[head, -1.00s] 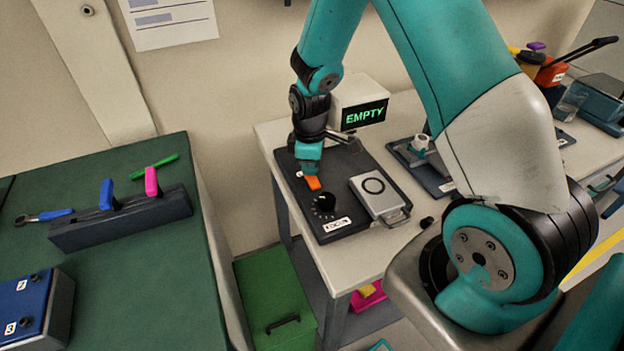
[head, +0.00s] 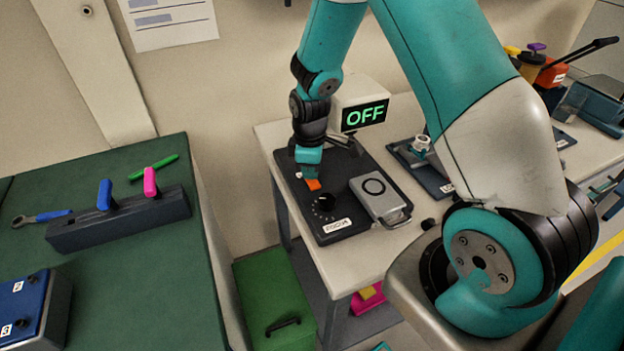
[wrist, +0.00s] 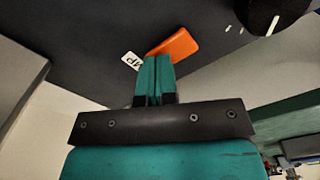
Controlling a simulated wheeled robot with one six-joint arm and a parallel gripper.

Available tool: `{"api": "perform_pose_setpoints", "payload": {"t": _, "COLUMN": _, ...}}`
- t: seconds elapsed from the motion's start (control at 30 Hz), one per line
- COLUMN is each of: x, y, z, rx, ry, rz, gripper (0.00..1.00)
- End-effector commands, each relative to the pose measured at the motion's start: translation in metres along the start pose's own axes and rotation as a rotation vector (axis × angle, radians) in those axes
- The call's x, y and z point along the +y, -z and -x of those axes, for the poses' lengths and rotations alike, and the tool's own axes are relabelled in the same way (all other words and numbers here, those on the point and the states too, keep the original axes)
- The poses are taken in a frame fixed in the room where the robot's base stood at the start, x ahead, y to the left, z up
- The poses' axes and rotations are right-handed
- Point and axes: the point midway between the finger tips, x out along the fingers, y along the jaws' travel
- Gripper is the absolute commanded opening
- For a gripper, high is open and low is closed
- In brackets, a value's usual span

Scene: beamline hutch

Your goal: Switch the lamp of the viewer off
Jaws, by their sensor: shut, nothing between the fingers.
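The viewer (head: 345,221) is a dark base plate on the pale bench, with a grey lidded box (head: 378,198), a black focus knob (head: 324,203) and a small screen (head: 365,115) behind that reads OFF in green. The orange lamp switch (head: 313,184) sits on the plate, and it also shows in the wrist view (wrist: 176,45) beside a white label (wrist: 131,61). My gripper (head: 309,175) points down at the switch, shut and empty. In the wrist view its closed fingertips (wrist: 154,60) are right at the switch's edge; I cannot tell whether they touch.
A green table (head: 120,270) at left holds a dark rack (head: 125,215) with blue and pink handles. A green bin (head: 275,295) stands on the floor between. Another dark device (head: 425,165) sits to the right on the bench.

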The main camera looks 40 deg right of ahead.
Motion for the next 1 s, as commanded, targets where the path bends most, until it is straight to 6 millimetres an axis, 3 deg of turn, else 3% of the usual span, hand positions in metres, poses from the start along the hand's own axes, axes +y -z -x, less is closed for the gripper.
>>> {"api": "perform_pose_setpoints", "payload": {"t": 0.73, "x": 0.0, "y": 0.0, "z": 0.065, "rx": 0.001, "ry": -0.001, "rz": 0.0, "gripper": 0.0}}
{"api": "perform_pose_setpoints", "payload": {"t": 1.0, "x": 0.0, "y": 0.0, "z": 0.068, "rx": 0.0, "ry": 0.0, "rz": 0.0, "gripper": 0.0}}
